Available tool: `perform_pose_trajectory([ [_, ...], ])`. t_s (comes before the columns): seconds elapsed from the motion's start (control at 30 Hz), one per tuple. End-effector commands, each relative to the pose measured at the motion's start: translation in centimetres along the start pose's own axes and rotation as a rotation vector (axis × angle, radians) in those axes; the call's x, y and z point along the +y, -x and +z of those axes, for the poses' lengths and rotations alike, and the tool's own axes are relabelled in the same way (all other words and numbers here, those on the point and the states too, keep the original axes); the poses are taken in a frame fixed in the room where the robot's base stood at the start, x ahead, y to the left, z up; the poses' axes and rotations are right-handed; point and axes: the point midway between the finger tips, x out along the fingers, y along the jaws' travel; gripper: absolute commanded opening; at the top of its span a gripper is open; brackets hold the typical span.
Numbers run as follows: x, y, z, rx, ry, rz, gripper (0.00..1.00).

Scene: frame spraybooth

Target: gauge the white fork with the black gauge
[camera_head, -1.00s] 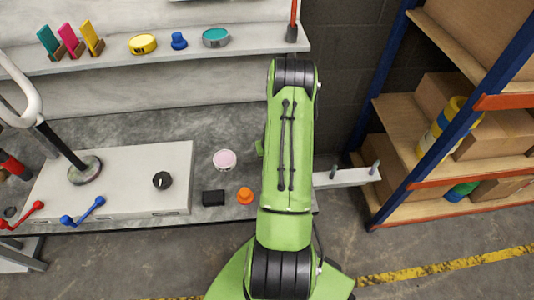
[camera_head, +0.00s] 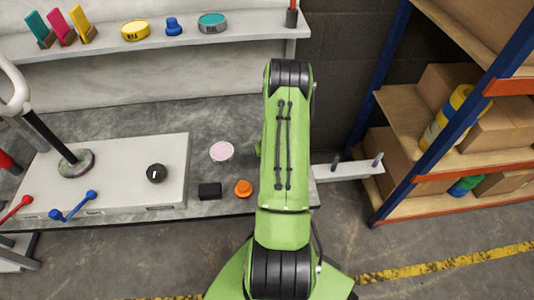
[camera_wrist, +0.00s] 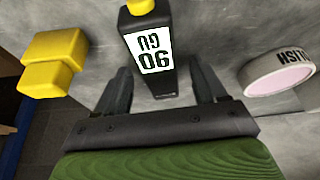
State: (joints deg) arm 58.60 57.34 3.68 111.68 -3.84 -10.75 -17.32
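The fingers are spread, with a visible gap on both sides of the gauge. In the head view, my green arm hides my gripper and the gauge. A white curved tube (camera_head: 15,92), possibly the white fork, stands at the far left by a black post on a round base; its upper part is cut off by the picture edge.
A pink-topped roll (camera_head: 221,151), a black block (camera_head: 209,190) and an orange knob (camera_head: 243,188) lie on the grey bench. A white panel (camera_head: 120,160) with a black knob is left of them. A yellow stepped block (camera_wrist: 50,65) is near my gripper. Shelving (camera_head: 440,180) stands right.

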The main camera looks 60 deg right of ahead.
Motion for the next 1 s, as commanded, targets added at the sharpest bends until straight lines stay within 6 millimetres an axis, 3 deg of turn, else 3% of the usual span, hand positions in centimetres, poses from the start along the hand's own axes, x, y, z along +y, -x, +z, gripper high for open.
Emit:
perform_pose_trajectory([
  [0.27,0.0,0.1,0.0,-0.001,0.000,0.000,0.74],
  [0.37,0.0,1.1,-0.1,0.000,0.000,0.001,0.74],
  [0.8,0.0,13.0,-0.2,0.002,0.000,0.002,0.74],
  [1.0,0.0,15.6,0.0,-0.001,-0.001,0.000,0.74],
])
